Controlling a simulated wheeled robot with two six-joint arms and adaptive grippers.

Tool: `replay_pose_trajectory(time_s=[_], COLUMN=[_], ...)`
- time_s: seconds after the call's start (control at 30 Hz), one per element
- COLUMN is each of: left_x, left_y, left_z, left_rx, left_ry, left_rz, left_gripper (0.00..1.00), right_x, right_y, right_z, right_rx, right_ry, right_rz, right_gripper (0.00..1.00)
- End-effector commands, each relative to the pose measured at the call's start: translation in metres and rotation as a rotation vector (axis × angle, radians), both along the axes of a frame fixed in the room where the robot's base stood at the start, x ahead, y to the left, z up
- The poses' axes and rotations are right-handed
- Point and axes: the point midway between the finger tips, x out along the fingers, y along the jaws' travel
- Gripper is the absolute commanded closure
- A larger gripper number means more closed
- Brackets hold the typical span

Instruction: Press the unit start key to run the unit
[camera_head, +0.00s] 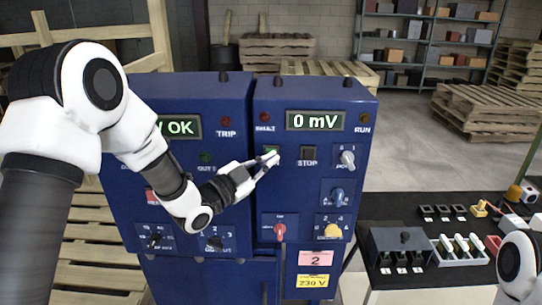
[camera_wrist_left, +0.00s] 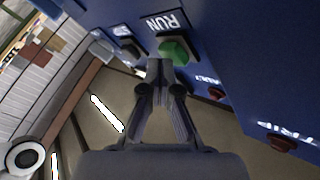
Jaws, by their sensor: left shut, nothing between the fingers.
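The green start key (camera_head: 271,149), marked RUN, sits on the upper left of the right-hand blue cabinet (camera_head: 262,205) and is partly covered by my gripper in the head view. In the left wrist view the green key (camera_wrist_left: 174,50) shows just beyond the fingertips. My left gripper (camera_head: 272,160) is shut and empty, its tips at the key's lower edge in the head view. I cannot tell whether they touch it. The cabinet's display (camera_head: 315,121) reads 0 mV. The RUN lamp (camera_head: 364,118) looks dim. My right gripper is out of view.
The black STOP key (camera_head: 308,153) is right of the start key. The left cabinet has a TRIP lamp (camera_head: 225,121). A black table (camera_head: 450,280) with small parts stands at the right.

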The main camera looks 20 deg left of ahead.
Motion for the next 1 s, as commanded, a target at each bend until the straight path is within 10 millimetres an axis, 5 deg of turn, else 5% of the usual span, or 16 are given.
replay_pose_trajectory(time_s=[0.67, 1.0], left_x=[0.005, -0.01], left_y=[0.002, -0.003], left_z=[0.0, -0.002], left_rx=[0.0, 0.001], left_ry=[0.0, 0.0], left_rz=[0.001, -0.001], left_gripper=[1.0, 1.0], right_x=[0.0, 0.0], right_y=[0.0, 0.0], right_z=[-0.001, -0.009], right_rx=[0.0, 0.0], right_ry=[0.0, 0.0], right_rz=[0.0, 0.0], right_gripper=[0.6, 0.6])
